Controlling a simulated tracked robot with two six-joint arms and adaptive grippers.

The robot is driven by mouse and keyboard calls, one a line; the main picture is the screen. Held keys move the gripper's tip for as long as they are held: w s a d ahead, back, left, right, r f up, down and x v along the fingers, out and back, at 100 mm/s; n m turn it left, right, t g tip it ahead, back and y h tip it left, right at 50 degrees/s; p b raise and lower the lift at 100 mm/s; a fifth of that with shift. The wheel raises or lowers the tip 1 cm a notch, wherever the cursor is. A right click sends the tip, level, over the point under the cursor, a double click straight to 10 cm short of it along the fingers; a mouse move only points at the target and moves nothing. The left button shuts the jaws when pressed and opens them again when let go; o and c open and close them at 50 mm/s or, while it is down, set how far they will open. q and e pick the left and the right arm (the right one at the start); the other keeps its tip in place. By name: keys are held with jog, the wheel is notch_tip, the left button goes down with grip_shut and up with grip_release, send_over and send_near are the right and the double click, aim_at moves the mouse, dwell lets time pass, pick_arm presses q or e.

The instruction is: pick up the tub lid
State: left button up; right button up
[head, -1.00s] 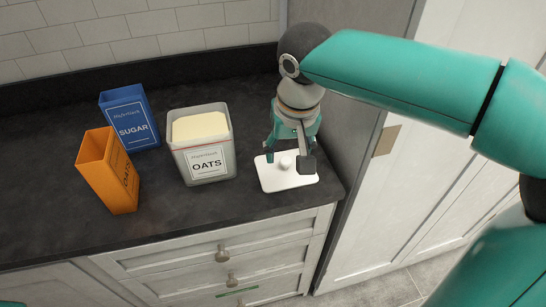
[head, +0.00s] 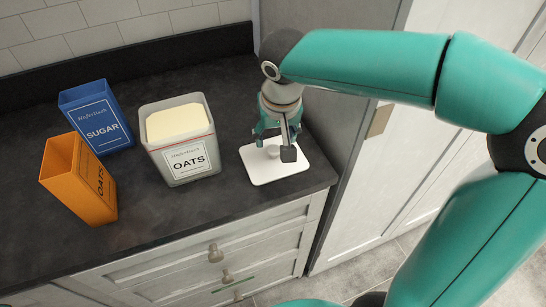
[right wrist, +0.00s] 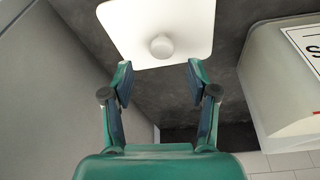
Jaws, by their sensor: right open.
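The tub lid (head: 260,168) is a white rounded square plate lying on the dark counter, right of the oats tub. Its round knob (head: 273,152) stands up from the middle and also shows in the right wrist view (right wrist: 161,46). My right gripper (head: 275,150) is open over the lid, its fingers on either side of the knob in the head view and partly hiding it. In the right wrist view the open fingers (right wrist: 160,75) point at the lid with nothing between the pads. My left gripper is not in view.
The open oats tub (head: 190,170) with pale contents stands left of the lid. A blue sugar box (head: 103,132) and an orange oats box (head: 90,195) stand further left. A grey cabinet side (head: 345,120) rises close on the right. The counter's front edge is near the lid.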

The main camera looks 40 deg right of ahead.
aim_at(273, 149)
jog(key=shift+x, duration=2.95)
jog(key=shift+s+a, duration=0.1)
jog(key=shift+a, duration=0.05)
jog(key=shift+c, duration=0.3)
jog(key=c, duration=1.1)
jog(key=shift+o, duration=0.2)
